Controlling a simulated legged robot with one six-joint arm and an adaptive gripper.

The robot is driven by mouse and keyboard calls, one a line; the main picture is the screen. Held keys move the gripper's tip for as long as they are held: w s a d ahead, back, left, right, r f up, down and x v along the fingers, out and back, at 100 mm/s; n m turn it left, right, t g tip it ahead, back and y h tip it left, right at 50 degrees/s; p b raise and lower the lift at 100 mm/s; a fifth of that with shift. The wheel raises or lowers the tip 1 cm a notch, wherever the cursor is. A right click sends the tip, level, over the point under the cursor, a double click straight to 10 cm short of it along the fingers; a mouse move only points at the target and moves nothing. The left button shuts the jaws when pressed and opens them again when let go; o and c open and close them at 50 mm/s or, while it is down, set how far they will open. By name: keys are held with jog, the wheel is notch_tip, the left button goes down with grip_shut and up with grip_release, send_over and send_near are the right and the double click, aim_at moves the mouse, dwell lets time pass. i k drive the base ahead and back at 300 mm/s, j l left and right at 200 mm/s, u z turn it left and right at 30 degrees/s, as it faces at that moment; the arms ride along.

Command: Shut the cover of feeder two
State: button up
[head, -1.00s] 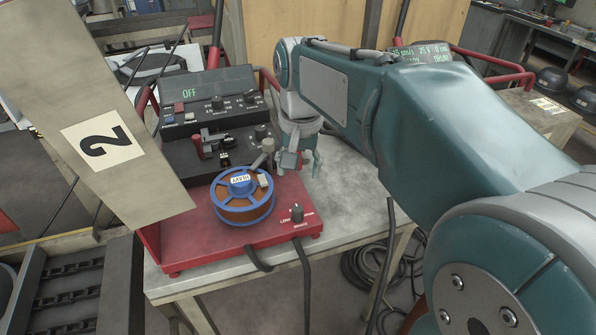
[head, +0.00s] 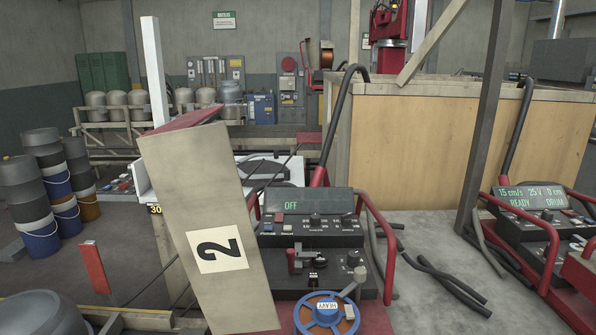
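The cover of feeder two (head: 205,205) is a beige panel with a white label marked "2". It stands raised and tilted at the left of the feeder, leaving the inside exposed. Feeder two (head: 318,232) has a black control panel with knobs and levers, and its display (head: 291,205) reads OFF. A blue-rimmed wire spool (head: 326,316) sits low in the feeder, cut off by the bottom edge. My gripper and arm are out of view.
A second feeder (head: 528,215) at the right shows READY and DRUM. Black cables (head: 448,285) lie on the grey surface between the feeders. A large wooden crate (head: 455,150) stands behind. Barrels (head: 28,205) and buckets stand at the far left.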

aim_at(192, 170)
jog(key=k+j, duration=0.15)
jog(key=j, duration=0.25)
jog(key=k+j, duration=0.1)
jog(key=j, duration=0.3)
jog(key=k+j, duration=0.15)
jog(key=j, duration=0.25)
jog(key=k+j, duration=0.1)
jog(key=j, duration=0.3)
